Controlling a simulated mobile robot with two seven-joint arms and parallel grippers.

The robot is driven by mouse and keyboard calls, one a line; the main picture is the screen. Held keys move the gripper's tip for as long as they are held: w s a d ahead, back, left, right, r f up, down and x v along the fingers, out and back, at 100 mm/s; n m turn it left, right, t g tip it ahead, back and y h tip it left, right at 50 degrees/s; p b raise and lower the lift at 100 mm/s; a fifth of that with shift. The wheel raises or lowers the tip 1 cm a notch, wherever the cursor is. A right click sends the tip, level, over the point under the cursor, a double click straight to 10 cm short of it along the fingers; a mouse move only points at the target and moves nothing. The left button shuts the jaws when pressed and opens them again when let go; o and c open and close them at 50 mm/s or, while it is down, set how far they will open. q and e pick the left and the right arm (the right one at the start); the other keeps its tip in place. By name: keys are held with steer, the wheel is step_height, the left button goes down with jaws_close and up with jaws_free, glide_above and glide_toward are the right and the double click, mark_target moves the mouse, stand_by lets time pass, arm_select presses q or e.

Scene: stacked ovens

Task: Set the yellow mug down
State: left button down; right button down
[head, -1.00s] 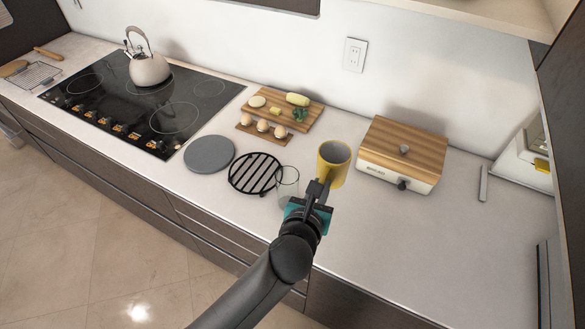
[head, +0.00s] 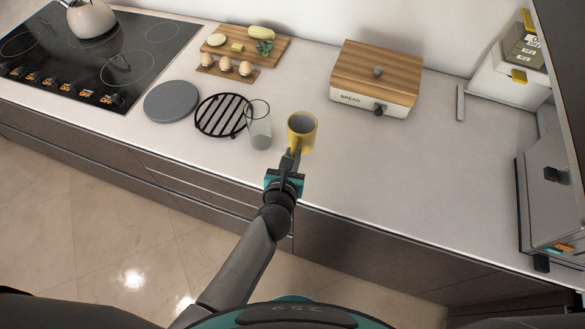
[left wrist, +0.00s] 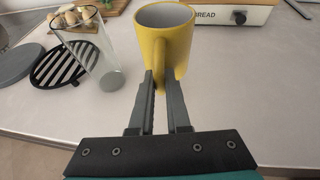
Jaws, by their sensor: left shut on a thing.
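The yellow mug (head: 302,131) is upright at the front part of the counter, with its grey inside showing. In the left wrist view the mug (left wrist: 167,45) stands just beyond the fingers, its handle toward me. My left gripper (head: 292,156) is shut on the mug's handle; its fingers also show in the left wrist view (left wrist: 163,100), one on each side of the handle. Whether the mug's base touches the counter I cannot tell for sure. My right gripper is not in view.
A clear glass (head: 259,126) stands close left of the mug. A black round trivet (head: 223,115) and grey disc (head: 171,101) lie further left. The bread box (head: 374,80) stands behind right. The counter (head: 400,165) right of the mug is clear.

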arm_select(q)
steer(key=shift+w+f+b, duration=0.1)
steer(key=shift+f+b, duration=1.7)
steer(key=shift+f, duration=0.3)
steer(key=shift+f, duration=0.15)
steer(key=c, duration=0.9)
jaws_free()
steer(key=shift+f, duration=0.1)
